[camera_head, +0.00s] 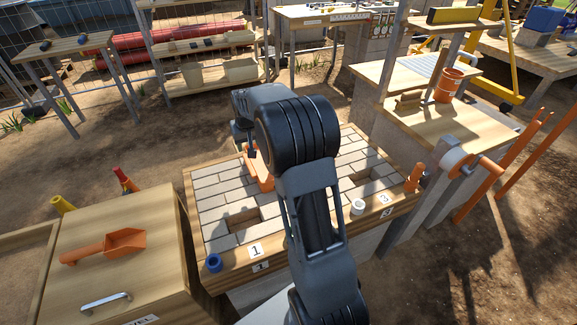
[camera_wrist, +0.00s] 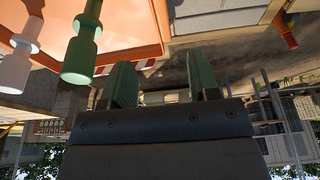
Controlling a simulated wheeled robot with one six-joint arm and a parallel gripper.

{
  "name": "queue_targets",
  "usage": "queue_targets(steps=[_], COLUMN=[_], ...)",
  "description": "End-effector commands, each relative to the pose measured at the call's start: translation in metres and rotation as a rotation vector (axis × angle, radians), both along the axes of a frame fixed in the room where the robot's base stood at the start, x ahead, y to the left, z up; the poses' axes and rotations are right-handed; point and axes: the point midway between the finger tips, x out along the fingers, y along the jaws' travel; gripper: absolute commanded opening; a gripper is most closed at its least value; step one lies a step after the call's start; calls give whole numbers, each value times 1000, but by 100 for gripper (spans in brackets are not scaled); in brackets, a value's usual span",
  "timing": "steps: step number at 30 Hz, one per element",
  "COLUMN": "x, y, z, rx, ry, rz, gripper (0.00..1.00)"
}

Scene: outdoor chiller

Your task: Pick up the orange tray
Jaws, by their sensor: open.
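The orange tray (camera_head: 264,172) lies on the brick-patterned worktop, partly hidden behind my arm. In the wrist view the orange tray (camera_wrist: 125,42) fills the upper left, with a green peg-like piece (camera_wrist: 82,52) and a white one (camera_wrist: 17,62) by it. My gripper (camera_wrist: 160,75) is open, its two green-padded fingers apart with nothing seen between them. In the head view my gripper (camera_head: 250,152) is by the tray's far left end, mostly hidden by my arm. I cannot tell whether it touches the tray.
A blue ring (camera_head: 214,262) and a white cup-like piece (camera_head: 358,206) stand on the worktop's front edge. An orange scoop (camera_head: 105,246) lies on the wooden box at left. An orange bucket (camera_head: 448,85) stands on the right bench.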

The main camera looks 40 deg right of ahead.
Motion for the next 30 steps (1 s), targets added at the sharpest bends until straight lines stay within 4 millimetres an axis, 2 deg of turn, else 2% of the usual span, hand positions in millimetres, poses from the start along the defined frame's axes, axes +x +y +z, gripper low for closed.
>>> queue_targets(steps=[1,3,9,17,24,30], x=[2,6,14,18,25,30], y=[-1,-1,-2,-3,-4,-5], z=[-12,-24,-52,-66,-97,-113], rx=[1,1,0,0,0,0], ry=[4,4,2,1,3,0], rz=[0,0,1,1,1,1], gripper=[55,55,55,55,55,55])
